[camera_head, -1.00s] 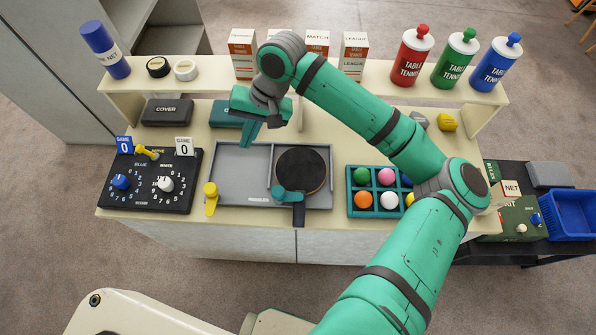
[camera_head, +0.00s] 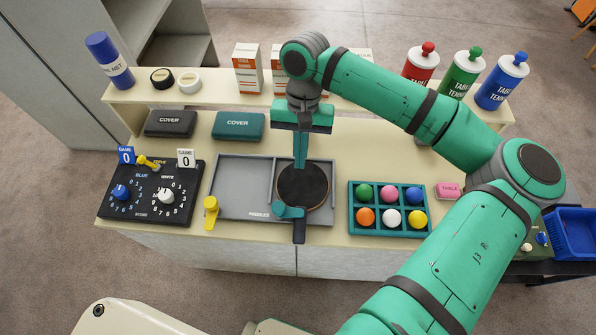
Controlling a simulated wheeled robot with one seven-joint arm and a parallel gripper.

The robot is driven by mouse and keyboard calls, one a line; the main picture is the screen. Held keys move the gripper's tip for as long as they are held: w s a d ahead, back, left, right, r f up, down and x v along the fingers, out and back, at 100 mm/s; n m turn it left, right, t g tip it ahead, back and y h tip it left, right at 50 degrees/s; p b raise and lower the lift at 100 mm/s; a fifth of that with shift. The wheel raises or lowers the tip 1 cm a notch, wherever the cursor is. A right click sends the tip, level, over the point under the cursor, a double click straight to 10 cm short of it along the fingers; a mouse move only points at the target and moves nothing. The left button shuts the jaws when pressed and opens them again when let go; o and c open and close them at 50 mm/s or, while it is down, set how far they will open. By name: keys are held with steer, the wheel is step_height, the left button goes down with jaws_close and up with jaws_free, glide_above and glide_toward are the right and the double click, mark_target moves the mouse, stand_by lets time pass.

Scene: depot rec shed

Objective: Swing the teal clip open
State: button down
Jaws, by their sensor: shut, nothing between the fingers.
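The teal clip (camera_head: 287,211) sits at the front edge of the grey paddle tray (camera_head: 235,190), across the neck of a black paddle (camera_head: 303,185) that lies in the right section. The paddle's dark handle (camera_head: 300,236) reaches past the tray's front edge. My gripper (camera_head: 300,164) points down above the tray's back edge, over the far side of the paddle. Its fingers are together and empty. It is apart from the clip in the picture, toward the back; its height above the paddle is hard to tell.
A yellow clip (camera_head: 211,210) stands at the tray's front left. A black scoreboard (camera_head: 150,190) is left of the tray; a teal ball holder (camera_head: 388,228) with several balls is right. Two cover boxes (camera_head: 238,125) lie behind. A raised shelf (camera_head: 215,92) runs along the back.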

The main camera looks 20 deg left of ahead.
mark_target(297, 206)
steer(key=x, duration=0.9)
steer(key=shift+s+f, duration=0.1)
steer(key=shift+s, duration=0.05)
steer(key=shift+s+d, duration=0.2)
steer(key=shift+s, duration=0.35)
steer(key=shift+s+d, duration=0.15)
steer(key=shift+s, duration=0.35)
steer(key=shift+s+d, duration=0.1)
steer(key=shift+s, duration=0.75)
steer(key=shift+s+d+m, duration=0.25)
steer(key=shift+d+m, duration=0.05)
steer(key=shift+m, duration=0.5)
steer(key=shift+w+a, duration=0.5)
steer(key=shift+a, duration=0.15)
